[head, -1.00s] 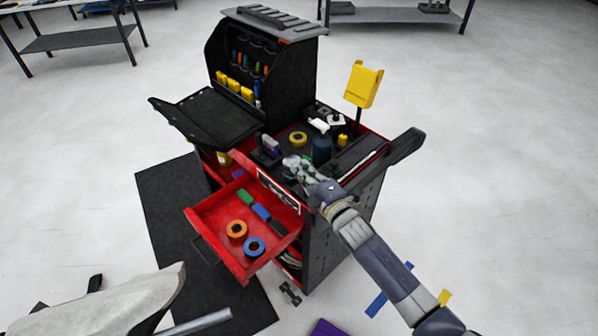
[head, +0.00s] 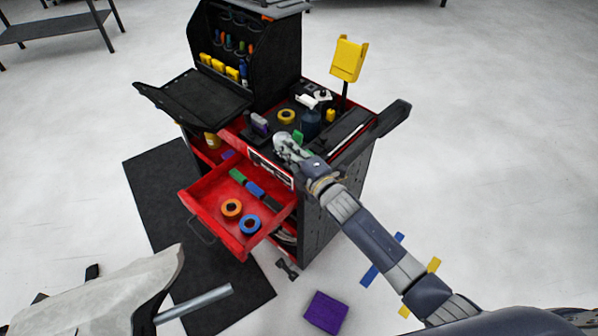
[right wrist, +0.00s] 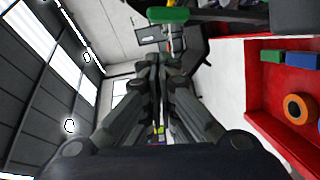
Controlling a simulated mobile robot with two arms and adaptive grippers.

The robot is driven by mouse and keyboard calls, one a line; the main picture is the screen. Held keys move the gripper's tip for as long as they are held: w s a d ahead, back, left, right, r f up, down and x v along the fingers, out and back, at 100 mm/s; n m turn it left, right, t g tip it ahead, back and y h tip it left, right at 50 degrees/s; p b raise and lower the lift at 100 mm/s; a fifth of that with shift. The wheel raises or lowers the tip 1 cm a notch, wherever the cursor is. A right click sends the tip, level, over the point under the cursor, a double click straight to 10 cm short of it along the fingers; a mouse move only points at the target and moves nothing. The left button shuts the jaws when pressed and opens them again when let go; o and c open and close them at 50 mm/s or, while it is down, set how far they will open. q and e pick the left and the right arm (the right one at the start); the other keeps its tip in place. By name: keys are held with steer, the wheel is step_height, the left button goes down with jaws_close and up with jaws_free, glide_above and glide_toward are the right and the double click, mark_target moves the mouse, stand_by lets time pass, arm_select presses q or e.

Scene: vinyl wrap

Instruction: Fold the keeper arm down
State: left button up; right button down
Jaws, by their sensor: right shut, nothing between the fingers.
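My right gripper (head: 284,143) is shut and empty, above the front edge of the red and black tool cart (head: 340,195). It also shows in the right wrist view (right wrist: 153,62), with its fingers together. A green piece (head: 298,136) shows just behind the gripper in the head view. In the right wrist view the green piece (right wrist: 168,15) sits beyond the fingertips, with a thin metal rod near it. It may be the keeper arm's end; the rest of the arm is hidden or too small to make out. My left gripper is not in view.
The cart's red drawer (head: 188,193) is pulled out, holding an orange roll (head: 231,209) and a blue roll (head: 250,223). A dark bottle (head: 309,125) and a yellow roll (head: 286,116) stand on top. A yellow holder (head: 348,59) rises behind. A purple block (head: 326,312) lies on the floor.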

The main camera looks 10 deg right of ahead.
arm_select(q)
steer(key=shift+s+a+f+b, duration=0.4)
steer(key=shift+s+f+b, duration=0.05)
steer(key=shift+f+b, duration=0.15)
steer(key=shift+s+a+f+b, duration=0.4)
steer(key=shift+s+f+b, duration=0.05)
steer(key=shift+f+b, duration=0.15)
arm_select(e)
steer(key=a+v, duration=0.1)
steer(key=v, duration=0.9)
steer(key=shift+s+r, duration=0.3)
steer(key=shift+s, duration=0.1)
arm_select(q)
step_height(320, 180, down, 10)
steer(key=b, duration=0.9)
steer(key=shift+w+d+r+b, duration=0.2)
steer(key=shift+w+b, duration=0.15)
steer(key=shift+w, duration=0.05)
arm_select(e)
steer(key=shift+s+a+f+m, duration=0.1)
steer(key=shift+f+m, duration=0.05)
steer(key=shift+m, duration=0.35)
